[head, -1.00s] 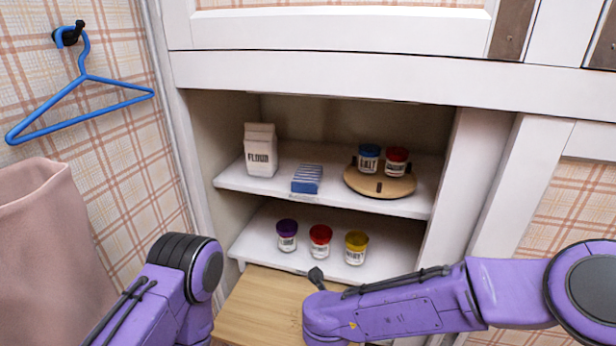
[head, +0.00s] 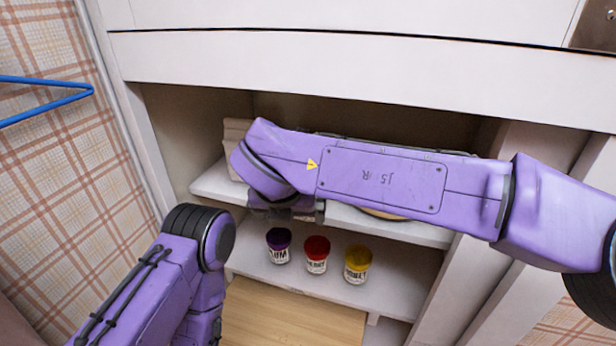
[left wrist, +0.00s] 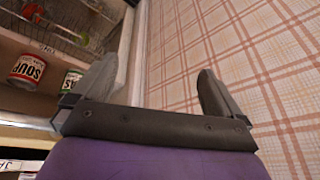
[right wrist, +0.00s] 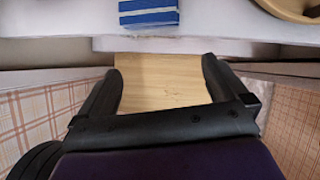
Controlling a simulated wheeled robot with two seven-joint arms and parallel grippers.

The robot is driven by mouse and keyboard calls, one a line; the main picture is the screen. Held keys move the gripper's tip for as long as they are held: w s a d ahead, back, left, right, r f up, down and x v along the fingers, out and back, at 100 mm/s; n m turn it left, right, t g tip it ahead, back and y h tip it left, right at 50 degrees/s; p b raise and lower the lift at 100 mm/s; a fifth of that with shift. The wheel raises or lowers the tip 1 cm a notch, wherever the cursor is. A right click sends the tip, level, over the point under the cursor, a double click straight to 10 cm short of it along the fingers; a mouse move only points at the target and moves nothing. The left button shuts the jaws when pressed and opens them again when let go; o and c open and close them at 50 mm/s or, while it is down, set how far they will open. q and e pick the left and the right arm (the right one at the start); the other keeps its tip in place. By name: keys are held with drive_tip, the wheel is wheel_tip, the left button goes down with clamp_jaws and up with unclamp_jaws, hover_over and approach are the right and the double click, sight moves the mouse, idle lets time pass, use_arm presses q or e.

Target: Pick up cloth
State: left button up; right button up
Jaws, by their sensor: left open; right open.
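The cloth (right wrist: 148,14) is a small folded piece with blue and white stripes. In the right wrist view it lies at the top, near the front edge of the upper shelf (right wrist: 225,48). In the head view it is hidden behind my right arm. My right gripper (right wrist: 162,66) is open and empty, its fingers pointing toward the shelf and apart from the cloth. My left gripper (left wrist: 155,70) is open and empty, with plaid wall and shelving ahead of it; the cloth does not show in that view.
A mostly hidden flour carton (head: 236,135) is on the upper shelf, and a round wooden turntable (right wrist: 293,8) is right of the cloth. Wooden surface (head: 290,318) below is clear.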

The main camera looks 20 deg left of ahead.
drive_tip(key=w+p, duration=0.2)
drive_tip(key=w, duration=0.1)
drive_tip(key=w+a+p, duration=0.1)
drive_tip(key=w+p, duration=0.2)
drive_tip(key=w, duration=0.1)
drive_tip(key=w+p, duration=0.3)
drive_tip(key=w, duration=0.1)
drive_tip(key=shift+a, duration=0.3)
drive_tip(key=shift+w+f, duration=0.15)
drive_tip(key=shift+f, duration=0.25)
drive_tip(key=shift+d, duration=0.1)
drive_tip(key=shift+f, duration=0.25)
drive_tip(key=shift+c, duration=0.3)
drive_tip(key=c, duration=1)
